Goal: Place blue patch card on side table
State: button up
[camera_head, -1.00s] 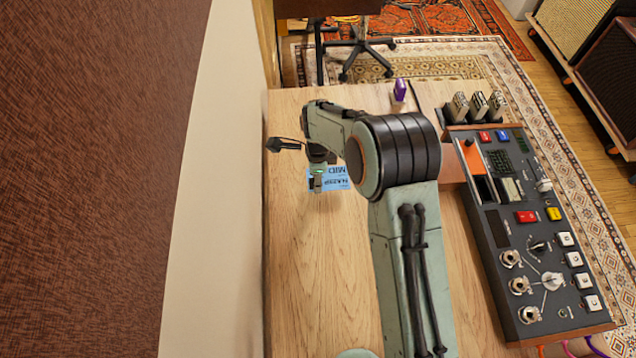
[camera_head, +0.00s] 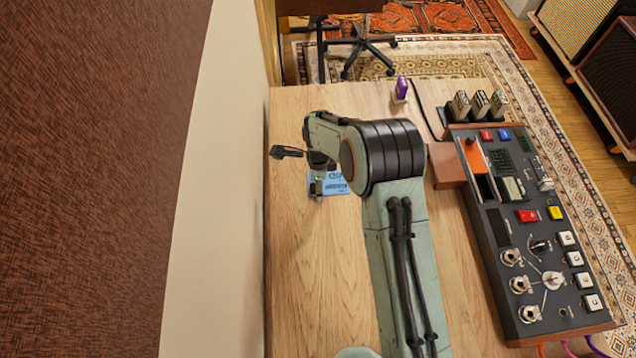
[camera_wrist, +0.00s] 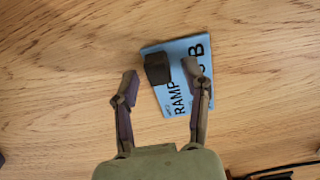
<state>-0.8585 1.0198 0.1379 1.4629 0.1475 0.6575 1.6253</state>
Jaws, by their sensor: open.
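The blue patch card (camera_head: 333,187) lies flat on the wooden table, partly hidden behind my arm in the head view. In the wrist view the blue patch card (camera_wrist: 172,99) shows black lettering, and a small dark block sits on or over its upper left part. My gripper (camera_wrist: 168,76) is open and empty, with its fingers spread. The right finger overlaps the card's right part in the picture, and the left finger is over bare wood beside it. In the head view my gripper (camera_head: 316,187) is low near the card. I cannot tell whether it touches the card.
A console (camera_head: 535,240) with knobs and buttons takes up the table's right side. A purple item (camera_head: 402,88) stands at the far edge, and a brown block (camera_head: 447,168) is right of my arm. A wall borders the left. The table's near left part (camera_head: 315,280) is clear.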

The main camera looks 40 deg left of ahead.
notch_tip(320, 180, up, 12)
jog(key=shift+r, duration=0.2)
jog(key=d+r+n, duration=0.2)
jog(key=d+r, duration=0.4)
jog(key=d, duration=0.5)
jog(key=d+r+n, duration=0.3)
jog(key=d+r, duration=0.3)
jog(key=d, duration=0.4)
jog(key=s+d+n, duration=0.5)
jog(key=s+d, duration=0.8)
jog(key=s, duration=0.1)
jog(key=shift+s+d+y, duration=0.2)
jog(key=shift+d+y, duration=0.15)
jog(key=shift+y, duration=0.05)
